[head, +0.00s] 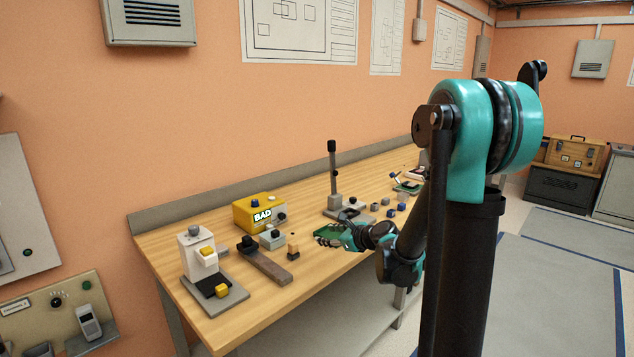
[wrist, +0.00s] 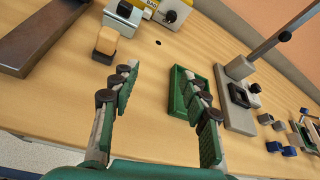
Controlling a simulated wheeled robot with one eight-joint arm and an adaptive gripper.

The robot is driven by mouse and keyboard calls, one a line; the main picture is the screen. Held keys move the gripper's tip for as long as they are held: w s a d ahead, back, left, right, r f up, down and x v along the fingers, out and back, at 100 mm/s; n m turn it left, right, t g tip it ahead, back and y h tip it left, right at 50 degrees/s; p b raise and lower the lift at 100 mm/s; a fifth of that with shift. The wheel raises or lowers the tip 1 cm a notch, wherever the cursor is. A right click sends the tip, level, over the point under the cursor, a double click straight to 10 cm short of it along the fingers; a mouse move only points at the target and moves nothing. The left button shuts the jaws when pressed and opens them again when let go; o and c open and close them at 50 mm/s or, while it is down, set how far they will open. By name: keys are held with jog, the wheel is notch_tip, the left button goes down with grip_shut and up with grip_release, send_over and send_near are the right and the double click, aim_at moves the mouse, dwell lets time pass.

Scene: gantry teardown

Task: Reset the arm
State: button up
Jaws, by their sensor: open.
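My arm (head: 465,230) reaches from the right over the wooden workbench (head: 180,238). My gripper (head: 335,232) is small in the head view, above the bench's front part. A shallow green tray (wrist: 178,84) lies on the bench, partly hidden behind the right finger. I see nothing held.
A yellow box marked BAD (head: 245,212), a white device (head: 197,255), a dark bar (head: 268,268) and a small tan-topped block (head: 293,246) stand left of my gripper. A post stand (head: 333,175) rises behind it. Several small blue-grey blocks (head: 390,212) lie right.

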jog(key=shift+s+f+n, duration=0.25)
jog(key=shift+s+n, duration=0.45)
jog(key=shift+n, duration=0.1)
jog(key=s+d+f+n+g+h, duration=0.2)
jog(key=s+d+f+n+h, duration=0.1)
jog(key=s+d+n, duration=0.2)
jog(key=s+d+f+n+g+h, duration=0.2)
jog(key=s+d+f+n, duration=0.2)
jog(key=s+n, duration=0.6)
jog(key=s+d+f+n+g+h, duration=0.2)
jog(key=s+d+n, duration=0.4)
jog(key=s, duration=0.7)
notch_tip(320, 180, down, 2)
jog(key=shift+f+n+h, duration=0.1)
jog(key=shift+n+h, duration=0.7)
jog(key=shift+n, duration=0.2)
